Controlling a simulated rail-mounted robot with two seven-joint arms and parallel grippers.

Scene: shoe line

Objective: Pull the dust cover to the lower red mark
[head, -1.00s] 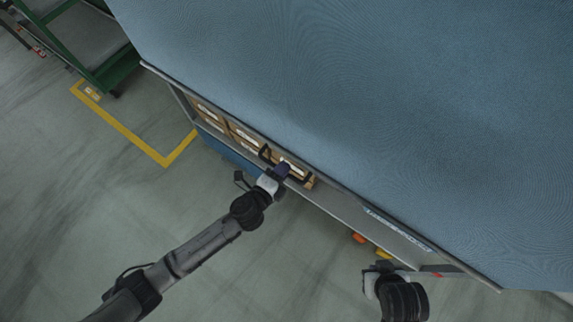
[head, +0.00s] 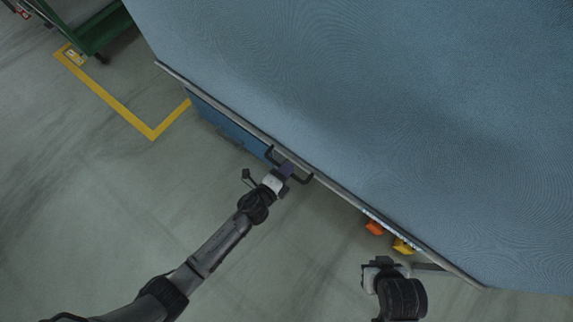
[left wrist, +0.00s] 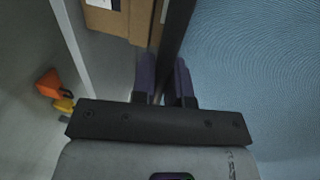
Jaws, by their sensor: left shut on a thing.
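The dust cover (head: 350,110) is a large blue sheet with a stiff grey bar (head: 225,112) along its lower edge. A black handle (head: 306,180) is fixed at that bar. My left gripper (head: 286,170) is shut on the handle; in the left wrist view its purple fingers (left wrist: 165,80) close around a dark bar beside the blue sheet (left wrist: 250,70). My right gripper (head: 384,264) is near the right part of the bar, apart from the handle; its jaws are too unclear to judge. I see no red mark now.
Cardboard boxes (left wrist: 108,22) show behind the cover's edge in the left wrist view. A blue panel (head: 228,130) lies below the bar. Orange (head: 374,228) and yellow (head: 403,245) parts stick out at right. A green cart (head: 95,30) stands upper left. Floor at left is clear.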

